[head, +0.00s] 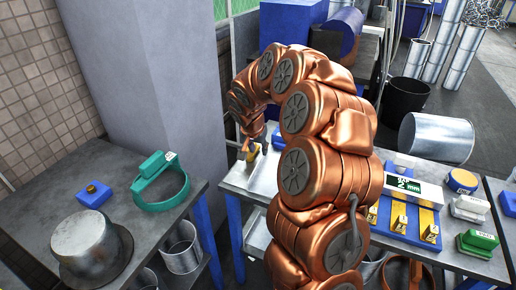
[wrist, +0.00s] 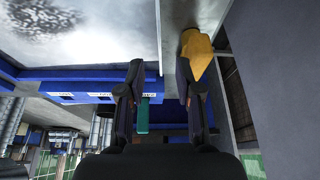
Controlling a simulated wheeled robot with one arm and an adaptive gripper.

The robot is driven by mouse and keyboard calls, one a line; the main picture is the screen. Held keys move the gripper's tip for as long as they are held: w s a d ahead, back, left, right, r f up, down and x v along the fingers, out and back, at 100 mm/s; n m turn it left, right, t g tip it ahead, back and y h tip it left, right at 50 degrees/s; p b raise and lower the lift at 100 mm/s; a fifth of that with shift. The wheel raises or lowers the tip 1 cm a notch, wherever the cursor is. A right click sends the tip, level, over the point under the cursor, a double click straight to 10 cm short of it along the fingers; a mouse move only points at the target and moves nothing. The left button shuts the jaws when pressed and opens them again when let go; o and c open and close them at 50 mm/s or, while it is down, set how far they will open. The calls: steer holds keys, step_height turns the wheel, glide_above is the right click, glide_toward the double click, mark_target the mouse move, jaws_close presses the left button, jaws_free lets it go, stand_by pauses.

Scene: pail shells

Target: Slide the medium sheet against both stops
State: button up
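A flat silvery metal sheet (head: 264,177) lies on the bench behind my arm, and my arm hides much of it. A bright, reflective sheet surface (wrist: 75,38) fills the upper left of the wrist view, its straight edge running up between my fingers. I cannot tell whether it is the medium one. My gripper (wrist: 160,76) has its two dark fingers apart, with nothing clearly held between them. A yellow block (wrist: 196,55) is beside the right fingertip in the wrist view; a yellow block (head: 247,153) also shows by my gripper in the head view. The stops cannot be made out for certain.
A left table holds a metal pail shell (head: 85,243), a green ring-shaped tool (head: 163,192) and a blue block (head: 94,194). Blue-yellow fixtures (head: 399,224) and a green block (head: 478,242) sit right of my arm. A grey pillar (head: 150,80) stands behind the left table.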

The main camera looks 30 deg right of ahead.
steer(key=shift+p+x, duration=1.05)
steer(key=shift+x, duration=2.85)
jaws_close()
